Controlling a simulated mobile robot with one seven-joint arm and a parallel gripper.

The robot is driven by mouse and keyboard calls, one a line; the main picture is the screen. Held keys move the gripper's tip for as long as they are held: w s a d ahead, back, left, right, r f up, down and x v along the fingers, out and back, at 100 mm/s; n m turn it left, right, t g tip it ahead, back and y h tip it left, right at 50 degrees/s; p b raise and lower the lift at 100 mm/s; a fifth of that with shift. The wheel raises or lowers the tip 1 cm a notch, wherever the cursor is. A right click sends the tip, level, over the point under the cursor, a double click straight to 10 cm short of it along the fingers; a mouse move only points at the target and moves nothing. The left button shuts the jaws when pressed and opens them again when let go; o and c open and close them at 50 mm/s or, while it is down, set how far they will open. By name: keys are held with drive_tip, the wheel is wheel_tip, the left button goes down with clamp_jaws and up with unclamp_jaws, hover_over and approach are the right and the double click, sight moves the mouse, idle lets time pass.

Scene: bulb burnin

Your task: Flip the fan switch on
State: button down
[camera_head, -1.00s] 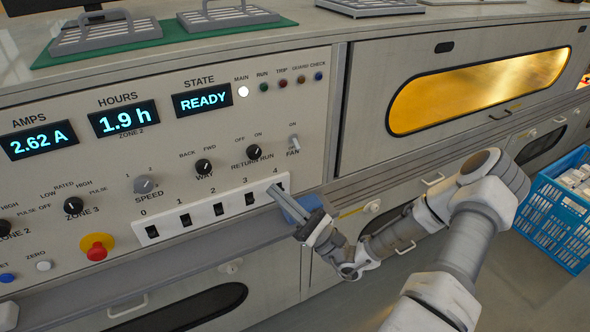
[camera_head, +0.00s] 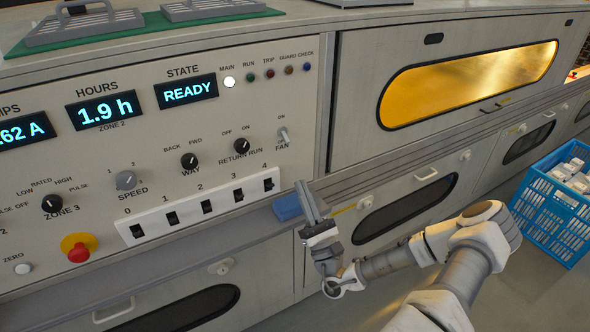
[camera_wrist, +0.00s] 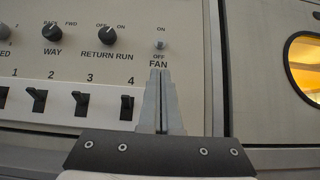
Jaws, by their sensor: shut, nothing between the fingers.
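The fan switch (camera_head: 283,135) is a small pale toggle at the right edge of the control panel, with FAN printed below it. In the wrist view the fan switch (camera_wrist: 161,45) sits between an ON label above and an OFF label below; which way its lever points is too small to tell. My gripper (camera_head: 303,184) is shut and empty, below and slightly right of the switch. In the wrist view my gripper's fingertips (camera_wrist: 160,70) overlap the area just below the switch, apart from the lever itself.
A white strip of black rocker switches (camera_head: 207,206) lies left of my gripper. A RETURN RUN knob (camera_head: 241,145) sits left of the fan switch. A blue block (camera_head: 287,207) rests on the ledge beside the gripper. A blue crate (camera_head: 550,222) stands at right.

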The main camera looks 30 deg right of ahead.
sight(282, 135)
drive_tip(key=b+x, duration=0.1)
drive_tip(key=x, duration=0.8)
drive_tip(key=shift+w+r+b, duration=0.1)
drive_tip(key=shift+b, duration=0.2)
drive_tip(key=shift+r, duration=0.1)
drive_tip(key=shift+r+g+p, duration=0.1)
drive_tip(key=shift+g+p, duration=0.2)
drive_tip(key=shift+p, duration=0.9)
